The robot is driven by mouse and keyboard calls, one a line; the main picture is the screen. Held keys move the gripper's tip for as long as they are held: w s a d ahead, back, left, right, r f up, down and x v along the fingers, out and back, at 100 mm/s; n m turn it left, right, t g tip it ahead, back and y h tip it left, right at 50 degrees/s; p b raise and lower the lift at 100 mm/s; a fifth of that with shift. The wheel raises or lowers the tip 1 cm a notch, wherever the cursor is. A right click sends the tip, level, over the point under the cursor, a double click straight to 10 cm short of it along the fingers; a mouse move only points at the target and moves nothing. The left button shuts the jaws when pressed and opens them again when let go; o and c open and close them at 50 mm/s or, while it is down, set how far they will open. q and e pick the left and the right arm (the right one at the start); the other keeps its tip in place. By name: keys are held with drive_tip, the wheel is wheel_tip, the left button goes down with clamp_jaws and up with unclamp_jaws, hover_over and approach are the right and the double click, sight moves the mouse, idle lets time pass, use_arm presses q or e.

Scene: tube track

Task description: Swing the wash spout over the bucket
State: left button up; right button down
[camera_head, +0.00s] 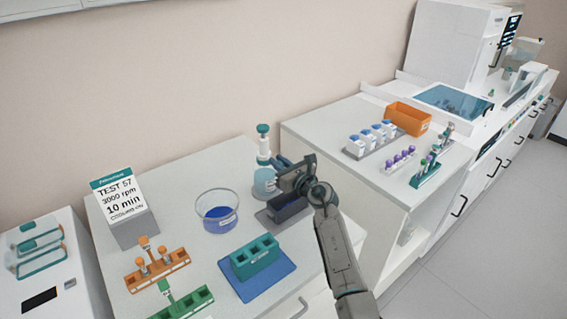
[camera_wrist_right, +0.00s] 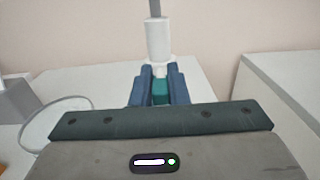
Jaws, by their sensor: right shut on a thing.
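The wash bottle (camera_head: 264,182), pale blue with a white neck and teal top (camera_head: 263,129), stands at the back right of the near bench. My right gripper (camera_head: 287,180) is beside it on the right. In the right wrist view, my right gripper (camera_wrist_right: 160,90) is shut on a teal piece (camera_wrist_right: 160,93) below a white cylinder (camera_wrist_right: 158,40); this looks like the spout's handle. The spout's direction is hidden by my gripper. A clear round vessel (camera_head: 217,212) with a blue bottom, possibly the bucket, stands left of the bottle. My left gripper is out of view.
A dark blue-grey tray (camera_head: 268,222) lies below my right gripper. A teal rack (camera_head: 253,257) on a blue mat, orange rack (camera_head: 157,269), green rack (camera_head: 183,304) and sign block (camera_head: 124,208) stand nearby. The right bench holds several bottles and an orange bin (camera_head: 408,118).

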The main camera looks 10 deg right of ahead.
drive_tip(key=c, duration=1.4)
unclamp_jaws()
drive_tip(key=shift+s+d+f, duration=0.1)
drive_tip(key=shift+s+d, duration=0.15)
drive_tip(key=shift+s, duration=0.2)
drive_tip(key=b+v, duration=0.2)
drive_tip(key=v, duration=0.7)
drive_tip(key=shift+s, duration=0.4)
drive_tip(key=shift+d, duration=0.15)
